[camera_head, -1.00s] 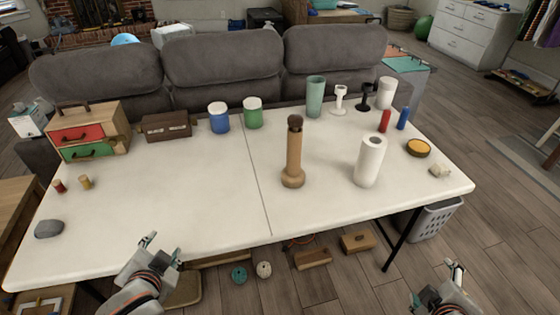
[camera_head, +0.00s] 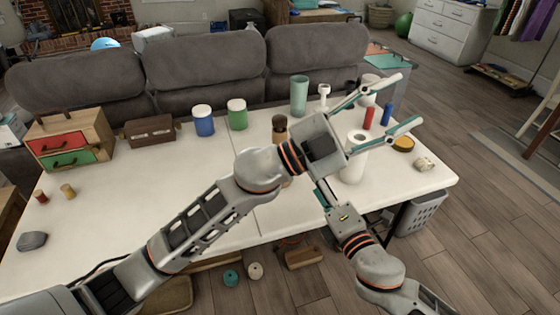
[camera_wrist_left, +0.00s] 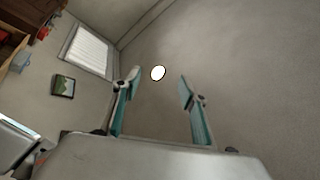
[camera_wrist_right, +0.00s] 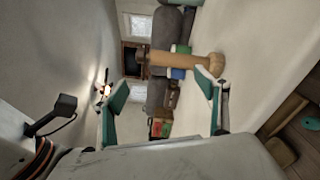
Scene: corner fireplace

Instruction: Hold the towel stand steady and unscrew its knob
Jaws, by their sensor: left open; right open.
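The towel stand is a tan wooden post with a wider base and a dark brown knob (camera_head: 280,125) on top. In the head view my left arm hides most of the post. In the right wrist view the towel stand (camera_wrist_right: 185,61) lies sideways in the picture, beyond the fingertips.
A white roll (camera_head: 353,168) stands just right of the stand, partly behind my left gripper. Blue (camera_head: 203,121) and green (camera_head: 237,114) canisters, a green cup (camera_head: 299,96) and red (camera_head: 369,118) and blue bottles stand farther back.

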